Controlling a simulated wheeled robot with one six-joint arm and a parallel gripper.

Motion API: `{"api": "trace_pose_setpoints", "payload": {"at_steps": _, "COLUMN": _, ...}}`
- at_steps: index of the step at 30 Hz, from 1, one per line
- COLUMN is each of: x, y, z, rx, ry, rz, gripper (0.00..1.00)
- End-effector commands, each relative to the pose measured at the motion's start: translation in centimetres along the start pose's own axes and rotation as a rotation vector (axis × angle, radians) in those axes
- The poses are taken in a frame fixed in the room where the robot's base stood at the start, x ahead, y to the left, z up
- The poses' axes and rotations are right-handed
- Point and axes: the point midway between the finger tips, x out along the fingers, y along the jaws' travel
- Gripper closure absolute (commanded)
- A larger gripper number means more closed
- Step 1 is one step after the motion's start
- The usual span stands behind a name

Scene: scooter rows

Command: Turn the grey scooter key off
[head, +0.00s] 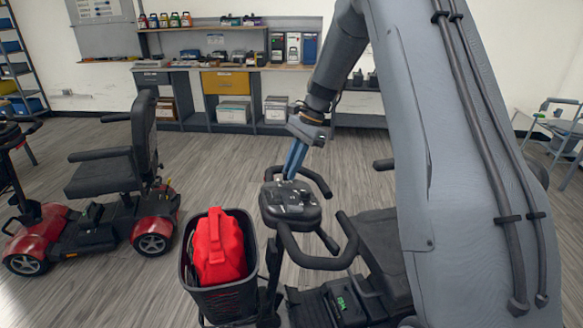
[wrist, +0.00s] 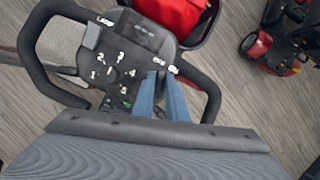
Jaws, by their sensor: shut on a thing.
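The near scooter's dark tiller console (head: 292,210) is in the middle of the head view, with looped black handlebars. In the wrist view the console (wrist: 137,62) carries a dial numbered in white and white labels that look like OFF and ON. My gripper (head: 291,176) reaches down onto the console with two blue fingers. In the wrist view the gripper (wrist: 160,76) has its fingertips close together just by those labels. It is shut on the key, which the fingertips hide. I cannot tell which way the key points.
A black basket (head: 228,302) with a red bag (head: 217,250) hangs in front of the console. A red scooter (head: 40,235) with a black seat stands at the left. Shelves and a workbench (head: 185,66) line the back wall. Open floor lies between.

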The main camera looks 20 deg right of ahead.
Motion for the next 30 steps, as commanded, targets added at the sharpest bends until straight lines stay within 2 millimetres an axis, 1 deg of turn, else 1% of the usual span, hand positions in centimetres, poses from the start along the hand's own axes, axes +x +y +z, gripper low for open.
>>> {"api": "trace_pose_setpoints", "payload": {"at_steps": 6, "x": -0.08, "y": -0.11, "z": -0.03, "rx": -0.114, "ry": 0.001, "rz": 0.029, "gripper": 1.00}}
{"api": "trace_pose_setpoints", "payload": {"at_steps": 12, "x": -0.09, "y": -0.14, "z": 0.00, "rx": -0.170, "ry": 0.001, "rz": 0.043, "gripper": 1.00}}
{"api": "trace_pose_setpoints", "payload": {"at_steps": 28, "x": -0.11, "y": -0.14, "z": 0.00, "rx": -0.191, "ry": 0.002, "rz": 0.049, "gripper": 1.00}}
{"api": "trace_pose_setpoints", "payload": {"at_steps": 29, "x": -0.11, "y": -0.14, "z": 0.00, "rx": -0.191, "ry": 0.002, "rz": 0.049, "gripper": 0.82}}
{"api": "trace_pose_setpoints", "payload": {"at_steps": 30, "x": -0.11, "y": -0.14, "z": 0.00, "rx": -0.191, "ry": 0.002, "rz": 0.049, "gripper": 0.76}}
